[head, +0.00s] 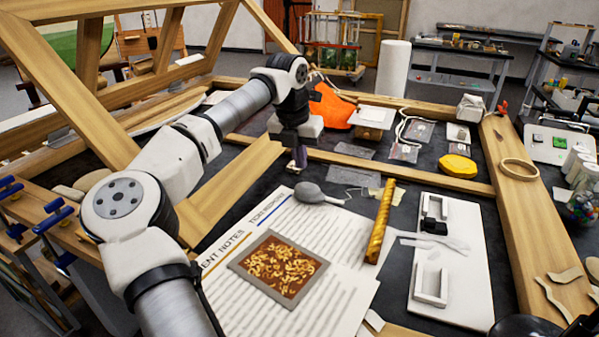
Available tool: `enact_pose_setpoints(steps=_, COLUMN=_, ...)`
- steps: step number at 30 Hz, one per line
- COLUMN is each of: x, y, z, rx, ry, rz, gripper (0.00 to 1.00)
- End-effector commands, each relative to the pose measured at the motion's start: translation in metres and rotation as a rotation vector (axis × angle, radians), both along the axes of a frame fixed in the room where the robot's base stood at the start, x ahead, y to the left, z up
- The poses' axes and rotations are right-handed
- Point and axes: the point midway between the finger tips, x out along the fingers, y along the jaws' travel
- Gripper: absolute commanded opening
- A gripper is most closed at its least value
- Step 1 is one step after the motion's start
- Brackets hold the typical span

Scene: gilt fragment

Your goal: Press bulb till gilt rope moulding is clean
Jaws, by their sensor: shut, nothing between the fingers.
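A grey bulb (310,192) with a narrow nozzle lies on the paper sheets, its nozzle pointing right. A gilt rope moulding (380,222), a twisted golden bar, lies to the right of the bulb. The nozzle tip seems to end short of the moulding. My gripper (299,160) is above and slightly left of the bulb, pointing down, shut and empty. It looks apart from the bulb, though the exact gap is hard to judge. Any dust on the moulding is too small to make out.
A framed ornate panel (278,268) lies on the printed sheets in front. A white board (455,290) with small white blocks is to the right. Wooden beams (390,167) frame the dark table. A yellow lump (457,166) and an orange cloth (332,106) lie behind.

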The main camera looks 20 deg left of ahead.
Motion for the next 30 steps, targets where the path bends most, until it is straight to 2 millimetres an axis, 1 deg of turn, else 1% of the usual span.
enact_pose_setpoints(steps=3, x=-0.004, y=0.002, z=0.025, rx=0.002, ry=-0.001, rz=0.0, gripper=0.0)
enact_pose_setpoints(steps=6, x=-0.007, y=0.003, z=0.042, rx=0.0, ry=-0.001, rz=0.0, gripper=0.0)
enact_pose_setpoints(steps=9, x=-0.009, y=0.004, z=0.055, rx=0.0, ry=-0.001, rz=0.0, gripper=0.0)
enact_pose_setpoints(steps=12, x=-0.011, y=0.004, z=0.062, rx=0.0, ry=0.0, rz=0.0, gripper=0.0)
enact_pose_setpoints(steps=16, x=-0.012, y=0.004, z=0.066, rx=-0.001, ry=0.001, rz=0.0, gripper=0.0)
enact_pose_setpoints(steps=30, x=-0.011, y=0.004, z=0.065, rx=-0.001, ry=0.001, rz=-0.001, gripper=0.0)
